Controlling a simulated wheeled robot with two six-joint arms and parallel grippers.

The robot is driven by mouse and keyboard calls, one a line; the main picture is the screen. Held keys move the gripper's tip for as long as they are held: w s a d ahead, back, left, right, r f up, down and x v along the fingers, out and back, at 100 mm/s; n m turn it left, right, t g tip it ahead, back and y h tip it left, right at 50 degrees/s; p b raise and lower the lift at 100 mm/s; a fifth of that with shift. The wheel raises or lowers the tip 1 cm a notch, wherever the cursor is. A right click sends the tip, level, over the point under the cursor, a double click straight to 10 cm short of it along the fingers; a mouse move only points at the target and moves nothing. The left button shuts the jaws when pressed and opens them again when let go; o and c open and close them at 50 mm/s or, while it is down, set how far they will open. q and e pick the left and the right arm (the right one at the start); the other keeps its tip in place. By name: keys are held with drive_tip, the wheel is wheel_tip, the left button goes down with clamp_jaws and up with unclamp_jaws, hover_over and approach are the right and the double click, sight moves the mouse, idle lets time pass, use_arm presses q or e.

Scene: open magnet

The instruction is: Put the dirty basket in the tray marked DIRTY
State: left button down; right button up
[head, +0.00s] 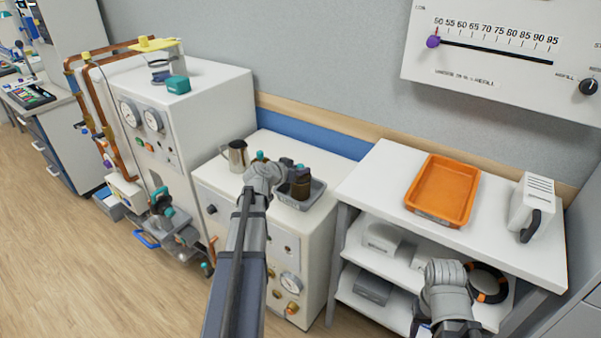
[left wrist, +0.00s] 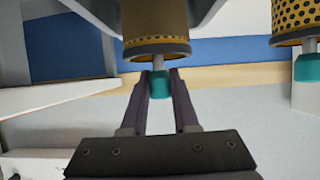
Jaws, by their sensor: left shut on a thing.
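My left gripper (left wrist: 160,84) is shut on the teal knob of a brownish-yellow basket (left wrist: 156,22) with a dark rim. In the head view my left gripper (head: 283,181) is over the grey tray on the white machine, and a dark brown basket (head: 301,185) shows beside it. A second basket (left wrist: 297,17), yellow with clear dark holes and a teal knob, is at the right of the left wrist view. An orange tray (head: 440,191) lies on the white shelf unit; its front label is too small to read. My right arm's end (head: 447,292) is low at right, its fingers hidden.
The grey tray (head: 313,196) and a metal jug (head: 236,156) stand on the machine. A white device with a black handle (head: 533,208) is right of the orange tray. A wall panel (head: 510,60) hangs above. The shelf top left of the orange tray is clear.

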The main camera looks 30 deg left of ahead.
use_arm(q)
drive_tip(key=shift+f, duration=0.15)
drive_tip(key=c, duration=0.7)
unclamp_jaws()
drive_tip(key=shift+s+r, duration=0.15)
drive_tip(key=shift+r, duration=0.2)
drive_tip(key=p+v, duration=0.5)
drive_tip(key=v, duration=0.6)
drive_tip(key=shift+s+a, duration=0.1)
drive_tip(key=shift+s, duration=0.2)
